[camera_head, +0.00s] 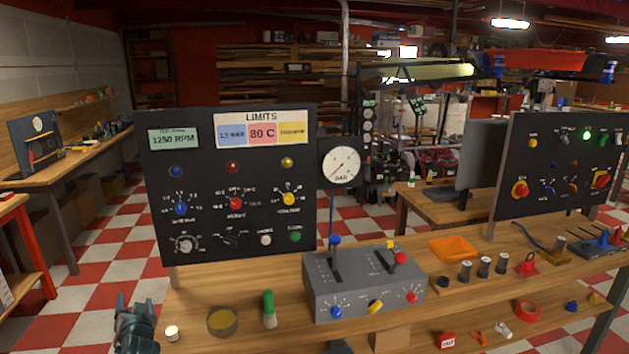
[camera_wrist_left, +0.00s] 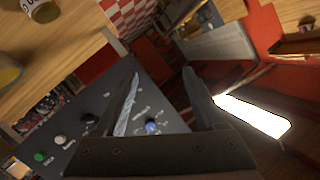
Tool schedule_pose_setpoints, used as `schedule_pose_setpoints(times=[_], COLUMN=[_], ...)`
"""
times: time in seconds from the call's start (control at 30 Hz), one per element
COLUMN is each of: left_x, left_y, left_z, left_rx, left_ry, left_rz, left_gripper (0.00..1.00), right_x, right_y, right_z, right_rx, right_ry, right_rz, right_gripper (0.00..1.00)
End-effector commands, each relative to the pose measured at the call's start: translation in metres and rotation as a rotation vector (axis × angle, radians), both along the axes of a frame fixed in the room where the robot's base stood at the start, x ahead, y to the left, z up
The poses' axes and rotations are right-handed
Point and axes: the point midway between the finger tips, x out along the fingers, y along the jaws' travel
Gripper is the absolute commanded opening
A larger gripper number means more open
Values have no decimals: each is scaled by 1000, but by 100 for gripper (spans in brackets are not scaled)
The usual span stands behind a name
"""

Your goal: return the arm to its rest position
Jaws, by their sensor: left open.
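My left gripper (camera_head: 135,318) is at the lower left of the head view, by the left front end of the wooden bench (camera_head: 200,283). In the left wrist view its two fingers (camera_wrist_left: 160,80) stand apart with nothing between them. The dark control panel (camera_head: 238,185) with knobs and lamps stands upright behind the bench, beyond the gripper; it also shows behind the fingers in the wrist view (camera_wrist_left: 95,120). My right gripper is in neither view.
Near the left gripper are a small white-topped cup (camera_head: 172,333), a round tin (camera_head: 222,321) and a green-capped cylinder (camera_head: 269,310). A grey lever box (camera_head: 365,284) stands mid-bench. A second panel (camera_head: 560,165) and several small parts are at the right. Checkered floor lies open at left.

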Motion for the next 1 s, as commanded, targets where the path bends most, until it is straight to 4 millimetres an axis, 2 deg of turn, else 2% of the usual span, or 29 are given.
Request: schedule_pose_setpoints(times=[0.1,0.17,0.2,0.33,0.5,0.7,0.8,1.0], left_x=[-4,-11,-18,-46,-86,-135,-144,-160], left_y=[-43,-68,-88,-154,-223,-288,-309,-341], left_z=[-50,-76,-93,-136,-165,-177,-202,-230], left_rx=[-186,-279,-339,-501,-633,-729,-691,-611], left_ry=[167,266,338,574,831,1092,1139,1200], left_rz=[49,64,69,61,21,-40,-73,-121], left_gripper=[72,72,72,72,72,72,72,72], right_x=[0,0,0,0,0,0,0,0], right_y=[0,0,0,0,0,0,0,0], right_z=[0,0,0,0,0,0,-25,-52], right_rx=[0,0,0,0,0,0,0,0], right_ry=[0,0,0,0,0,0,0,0], right_rz=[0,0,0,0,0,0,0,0], right_gripper=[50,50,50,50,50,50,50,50])
